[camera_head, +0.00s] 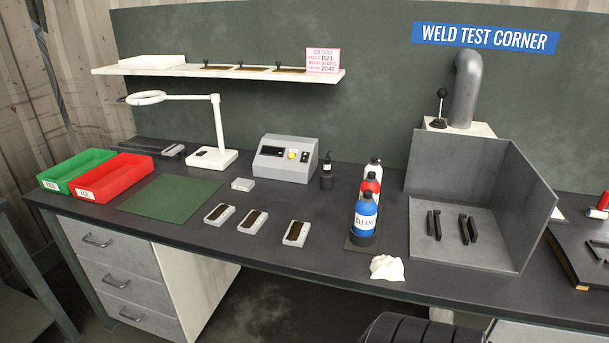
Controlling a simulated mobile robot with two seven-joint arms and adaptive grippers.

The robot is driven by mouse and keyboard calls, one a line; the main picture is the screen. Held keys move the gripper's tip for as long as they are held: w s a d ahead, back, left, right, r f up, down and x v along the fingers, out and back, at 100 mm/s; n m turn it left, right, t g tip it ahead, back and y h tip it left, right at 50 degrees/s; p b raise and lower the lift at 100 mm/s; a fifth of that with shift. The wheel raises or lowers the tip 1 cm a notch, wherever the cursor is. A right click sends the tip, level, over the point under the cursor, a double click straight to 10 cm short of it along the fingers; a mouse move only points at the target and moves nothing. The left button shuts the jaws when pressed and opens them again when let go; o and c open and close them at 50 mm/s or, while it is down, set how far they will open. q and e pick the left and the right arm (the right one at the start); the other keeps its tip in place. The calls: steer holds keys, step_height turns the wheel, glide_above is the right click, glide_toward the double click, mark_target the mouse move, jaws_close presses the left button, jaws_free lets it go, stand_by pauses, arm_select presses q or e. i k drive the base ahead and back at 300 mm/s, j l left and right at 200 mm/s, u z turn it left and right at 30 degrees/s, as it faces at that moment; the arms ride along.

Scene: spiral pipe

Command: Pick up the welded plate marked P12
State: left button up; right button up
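Three small light-grey holders with dark plate-like tops lie in a row on the dark bench: the left one (220,214), the middle one (252,220) and the right one (296,233), set a little apart. These may be the welded plates, but no P12 marking is legible on any. A pink job card (323,60) on the shelf seems to read B21.
Left are green (60,188) and red (97,196) trays, a green mat (172,195) and a magnifier lamp (218,130). A grey control box (285,158) stands behind the holders. Bottles (365,217), a crumpled white cloth (387,268) and a metal booth (437,244) are right.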

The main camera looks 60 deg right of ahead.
mark_target(219, 214)
steer(key=z, duration=1.6)
